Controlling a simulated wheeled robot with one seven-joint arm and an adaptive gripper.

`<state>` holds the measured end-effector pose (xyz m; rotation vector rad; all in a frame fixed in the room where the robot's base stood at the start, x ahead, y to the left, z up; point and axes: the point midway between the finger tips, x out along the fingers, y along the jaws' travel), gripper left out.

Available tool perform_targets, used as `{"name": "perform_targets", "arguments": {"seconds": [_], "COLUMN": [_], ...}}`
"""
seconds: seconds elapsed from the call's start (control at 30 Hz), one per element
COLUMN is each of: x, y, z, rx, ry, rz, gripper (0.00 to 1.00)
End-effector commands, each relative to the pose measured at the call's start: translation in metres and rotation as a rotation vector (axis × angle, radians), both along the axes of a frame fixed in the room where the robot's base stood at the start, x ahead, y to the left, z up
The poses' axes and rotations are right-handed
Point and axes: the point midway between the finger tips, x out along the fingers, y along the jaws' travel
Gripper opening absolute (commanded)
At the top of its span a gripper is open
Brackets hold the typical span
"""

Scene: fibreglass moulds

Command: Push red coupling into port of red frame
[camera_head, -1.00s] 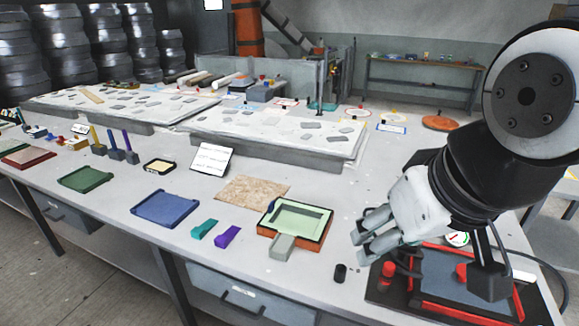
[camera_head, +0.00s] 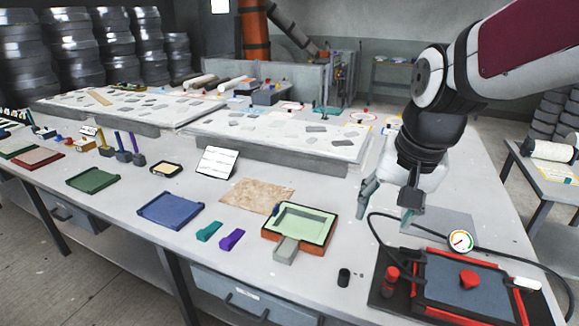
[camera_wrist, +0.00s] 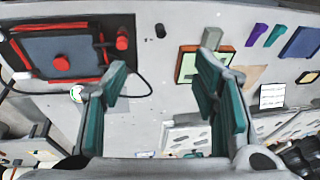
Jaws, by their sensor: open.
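The red frame (camera_head: 418,283) lies around a blue-grey panel on a dark base at the front right; it also shows at the upper left of the wrist view (camera_wrist: 107,57). A red cylindrical piece, seemingly the red coupling (camera_head: 391,279), stands upright at the frame's left side; it also shows in the wrist view (camera_wrist: 122,38). A black hose runs close by it. I cannot tell whether it sits in a port. A red knob (camera_head: 469,279) is on the panel. My gripper (camera_head: 388,206) is open and empty, above the table behind the frame; its teal-padded fingers (camera_wrist: 162,76) are spread.
A pressure gauge (camera_head: 460,241) with a black hose stands behind the frame. A small black cylinder (camera_head: 344,278) and an orange-edged tray (camera_head: 320,246) with a grey block (camera_head: 286,250) are to the left.

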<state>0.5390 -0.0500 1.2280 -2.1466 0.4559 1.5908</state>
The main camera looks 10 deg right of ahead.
Motion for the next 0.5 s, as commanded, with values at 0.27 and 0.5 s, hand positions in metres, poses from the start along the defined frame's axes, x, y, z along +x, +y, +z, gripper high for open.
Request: {"name": "perform_targets", "arguments": {"seconds": [0.27,0.5], "x": [0.044,0.071], "y": [-0.039,-0.076], "z": [-0.047,-0.099], "rx": [0.066,0.104], "ry": [0.098,0.174], "rz": [-0.265,-0.498], "gripper": [0.55,0.55]}}
